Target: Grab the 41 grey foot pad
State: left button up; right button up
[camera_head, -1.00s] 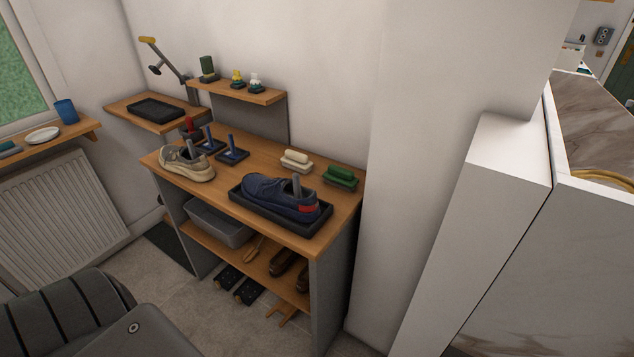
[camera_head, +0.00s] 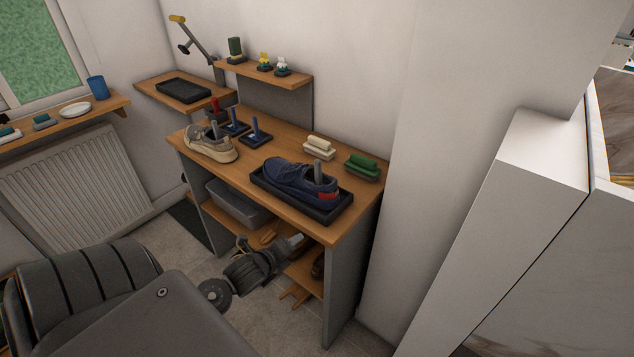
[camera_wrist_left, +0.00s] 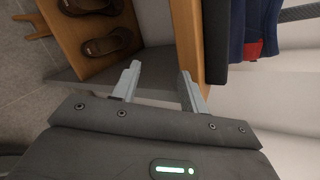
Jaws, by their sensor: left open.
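No size mark such as 41 is legible, so I cannot tell which thing is the grey foot pad. A grey upright piece (camera_head: 319,172) sticks out of the navy shoe, and another grey piece (camera_head: 214,131) sticks out of the beige shoe. The navy shoe (camera_head: 290,178) lies in a black tray (camera_head: 262,187) on the bench top; the beige shoe (camera_head: 210,147) stands at its left. My left gripper (camera_head: 299,240) is in front of the bench, below the top's edge. In the wrist view, the left gripper (camera_wrist_left: 160,72) is open and empty. My right gripper is out of view.
The wooden bench (camera_head: 230,190) has a lower shelf with a grey bin (camera_head: 238,204) and brown shoes (camera_wrist_left: 105,45). Blue-handled items (camera_head: 255,133), a cream brush (camera_head: 319,148) and a green brush (camera_head: 362,166) stand on top. A white wall block (camera_head: 540,150) is at right.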

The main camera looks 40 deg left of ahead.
pick_arm(q)
notch_tip(320, 180, up, 8)
jog(key=w+a+r+m+t, duration=0.1)
jog(key=w+m+t, duration=0.2)
jog(key=m, duration=0.3)
jog(key=m+t+h, duration=0.2)
jog(key=m, duration=0.5)
send_near(316, 169)
jog(key=w, duration=0.1)
jog(key=w+p, duration=0.1)
jog(key=w, duration=0.2)
jog(key=shift+w+d+f, duration=0.15)
jog(key=shift+w+f, duration=0.05)
jog(key=shift+f, duration=0.05)
jog(key=shift+w+f+p, duration=0.1)
jog(key=shift+w+p, duration=0.2)
jog(key=shift+w, duration=0.15)
jog(key=shift+w+p, duration=0.2)
jog(key=shift+p, duration=0.1)
jog(key=w, duration=0.1)
jog(key=w+p, duration=0.2)
jog(key=shift+w+r, duration=0.35)
jog(key=shift+w+f, duration=0.2)
jog(key=shift+w, duration=0.35)
grip_shut()
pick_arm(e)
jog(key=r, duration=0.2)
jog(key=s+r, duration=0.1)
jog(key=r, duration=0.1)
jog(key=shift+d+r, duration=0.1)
